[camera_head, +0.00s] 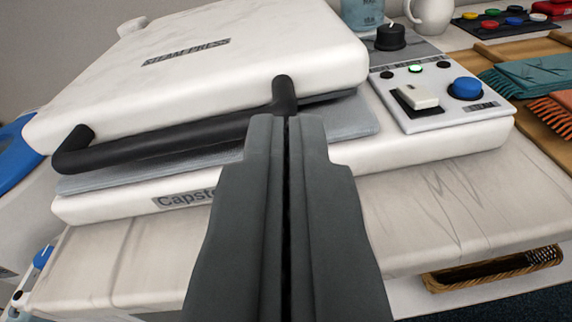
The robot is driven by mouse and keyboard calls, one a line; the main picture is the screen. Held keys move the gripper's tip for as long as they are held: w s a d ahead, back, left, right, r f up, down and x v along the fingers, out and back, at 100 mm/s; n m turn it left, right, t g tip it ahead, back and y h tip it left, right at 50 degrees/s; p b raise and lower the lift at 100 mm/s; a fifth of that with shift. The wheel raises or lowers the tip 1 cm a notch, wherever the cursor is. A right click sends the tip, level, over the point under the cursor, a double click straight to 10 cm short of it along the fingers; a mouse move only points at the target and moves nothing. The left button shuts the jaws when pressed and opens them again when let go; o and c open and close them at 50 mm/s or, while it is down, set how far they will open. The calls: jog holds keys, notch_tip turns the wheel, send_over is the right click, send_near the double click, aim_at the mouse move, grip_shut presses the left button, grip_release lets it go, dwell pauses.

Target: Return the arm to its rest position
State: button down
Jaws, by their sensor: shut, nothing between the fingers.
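My gripper (285,122) is in the lower middle of the view, its two dark fingers pressed together with nothing between them. Its tips overlap the front of a white steam press (200,60) in the picture, near the right end of the press's black bar handle (170,138). I cannot tell whether the tips touch the press. The press lid is slightly raised at the front, and a grey pad (355,120) shows beneath it. The fingers hide part of the press base and its label.
A control panel (440,118) with a white switch, a blue knob and a lit green light is right of the lid. Folded teal cloths (535,75) lie on a wooden tray at far right. A wicker basket (490,268) sits below the worktop (460,205), whose front right is clear.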

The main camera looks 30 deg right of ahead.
jog(key=s+d+f+n+g+y, duration=0.2)
jog(key=d+n+y, duration=0.1)
jog(key=d, duration=0.2)
jog(key=s+d+f+n+g+y, duration=0.1)
jog(key=s+d+f+n+y, duration=0.15)
jog(key=d+y, duration=0.2)
jog(key=s+d+r+n+t+y, duration=0.1)
jog(key=s+d+r+n+t, duration=0.1)
jog(key=r, duration=0.5)
jog(key=s+d+r+n+t+y, duration=0.2)
jog(key=s+d+r+t, duration=0.2)
jog(key=r, duration=0.4)
jog(key=shift+s+t, duration=0.6)
jog(key=shift+s, duration=0.65)
jog(key=shift+f, duration=0.1)
dwell(0.4)
